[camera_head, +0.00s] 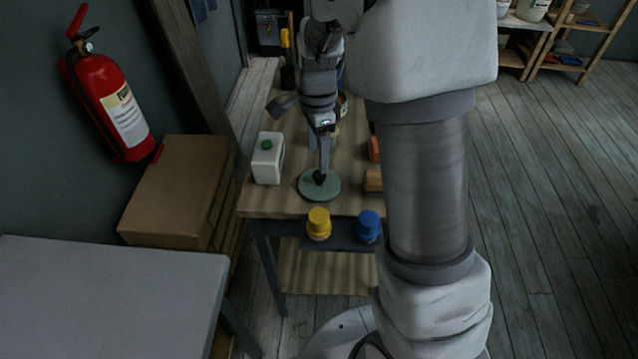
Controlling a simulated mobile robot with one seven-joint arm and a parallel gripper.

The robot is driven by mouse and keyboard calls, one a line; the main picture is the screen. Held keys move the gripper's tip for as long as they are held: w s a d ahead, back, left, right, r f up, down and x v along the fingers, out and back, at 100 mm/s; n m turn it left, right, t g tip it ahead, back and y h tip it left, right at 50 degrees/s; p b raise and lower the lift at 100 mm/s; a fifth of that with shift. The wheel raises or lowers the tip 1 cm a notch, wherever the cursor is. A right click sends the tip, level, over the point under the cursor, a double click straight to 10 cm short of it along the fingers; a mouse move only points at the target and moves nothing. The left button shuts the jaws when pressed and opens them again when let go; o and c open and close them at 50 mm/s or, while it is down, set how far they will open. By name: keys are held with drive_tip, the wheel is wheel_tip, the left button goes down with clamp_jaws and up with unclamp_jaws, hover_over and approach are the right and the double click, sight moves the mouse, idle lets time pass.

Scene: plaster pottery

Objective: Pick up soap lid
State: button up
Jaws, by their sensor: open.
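A round, flat green lid (308,190) with a dark knob in its middle lies near the front edge of the wooden table; it is the likeliest soap lid. My gripper (321,172) points down from above, with its fingertips at the knob. The jaws are open, and one finger hides much of the other. I cannot tell whether they touch the knob.
A white container (267,166) with a green cap stands left of the lid. Brown blocks (373,181) lie to its right, partly behind my arm. Yellow (318,225) and blue (368,227) jars stand below the table's front edge (270,215).

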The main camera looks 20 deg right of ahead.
sight(319, 180)
drive_tip(key=f, duration=0.3)
drive_tip(key=f+b, duration=0.1)
drive_tip(key=f, duration=0.3)
drive_tip(key=shift+d+f, duration=0.2)
drive_tip(key=shift+f, duration=0.1)
clamp_jaws()
